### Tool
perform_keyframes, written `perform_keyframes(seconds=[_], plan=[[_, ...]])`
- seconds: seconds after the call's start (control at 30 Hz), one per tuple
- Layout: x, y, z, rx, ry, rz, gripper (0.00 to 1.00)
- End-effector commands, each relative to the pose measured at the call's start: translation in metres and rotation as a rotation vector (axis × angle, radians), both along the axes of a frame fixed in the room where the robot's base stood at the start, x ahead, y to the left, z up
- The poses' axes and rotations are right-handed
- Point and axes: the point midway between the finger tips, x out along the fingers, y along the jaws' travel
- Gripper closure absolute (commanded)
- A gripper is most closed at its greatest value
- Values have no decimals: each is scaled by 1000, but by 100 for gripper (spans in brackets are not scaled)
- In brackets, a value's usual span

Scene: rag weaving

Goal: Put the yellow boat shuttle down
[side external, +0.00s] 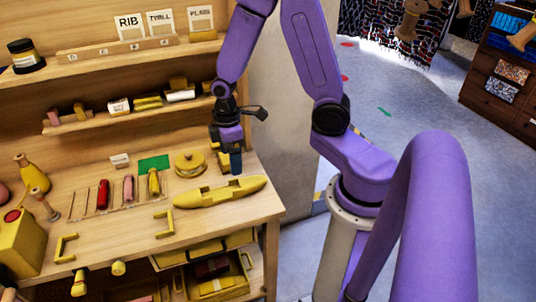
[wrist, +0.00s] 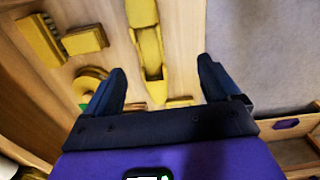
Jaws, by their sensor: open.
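The yellow boat shuttle (side external: 219,193) lies flat on the wooden bench top near its front right corner in the side external view. It also shows in the wrist view (wrist: 149,45), pointing lengthwise up the picture, with its open hollow visible. My gripper (side external: 232,165) is just behind the shuttle in the side external view, with its fingers low over the bench. In the wrist view my gripper (wrist: 160,82) has its two dark fingers wide apart, with nothing held between them. The shuttle's near end shows beyond the gap and does not appear to touch either finger.
A round yellow object (side external: 189,163) stands close to the left of my gripper. A green mat (side external: 153,163), several bobbins, including a red one (side external: 103,195), and yellow brackets (side external: 164,224) occupy the bench. Shelves rise behind. The bench ends just right of the shuttle.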

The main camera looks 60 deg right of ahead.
Motion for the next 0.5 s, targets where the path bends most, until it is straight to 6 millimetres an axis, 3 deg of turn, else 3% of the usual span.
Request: perform_keyframes(seconds=[0.2,0.5], plan=[[-34,41,36,7,-13,78,11],[-102,76,79,16,-17,174,11]])
